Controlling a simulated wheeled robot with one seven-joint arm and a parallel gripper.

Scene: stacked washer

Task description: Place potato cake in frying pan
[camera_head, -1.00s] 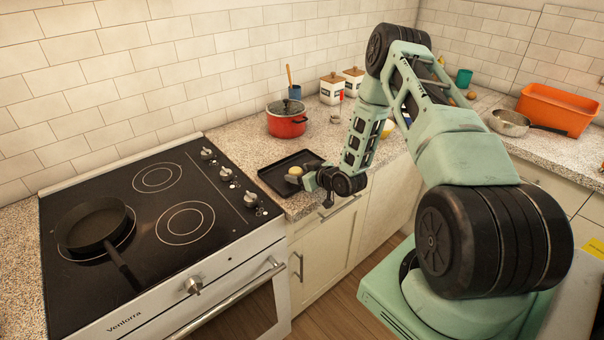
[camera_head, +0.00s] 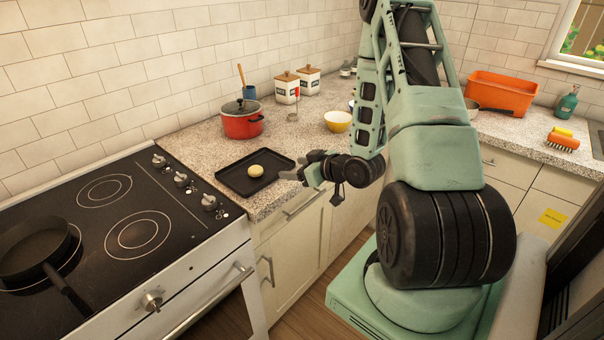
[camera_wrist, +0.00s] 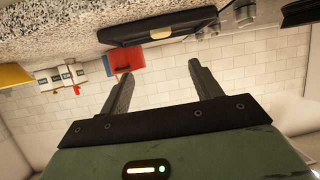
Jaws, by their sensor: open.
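The potato cake (camera_head: 256,170) is a small round pale-yellow piece lying on a black tray (camera_head: 236,181) on the counter. My gripper (camera_head: 300,172) is open and empty, just right of the tray and apart from the potato cake. In the wrist view my gripper's two fingers (camera_wrist: 219,78) are spread with nothing between them. The potato cake (camera_wrist: 177,36) shows as a small yellow sliver at the tray's edge there, near the top. The dark frying pan (camera_head: 36,252) sits on the stove's front left burner, its handle pointing toward the front.
The black stove (camera_head: 110,240) has two bare burner rings right of the pan. A red lidded pot (camera_head: 243,122) stands behind the tray. A yellow bowl (camera_head: 338,121), white canisters (camera_head: 286,90) and an orange bin (camera_head: 499,94) stand farther along the counter.

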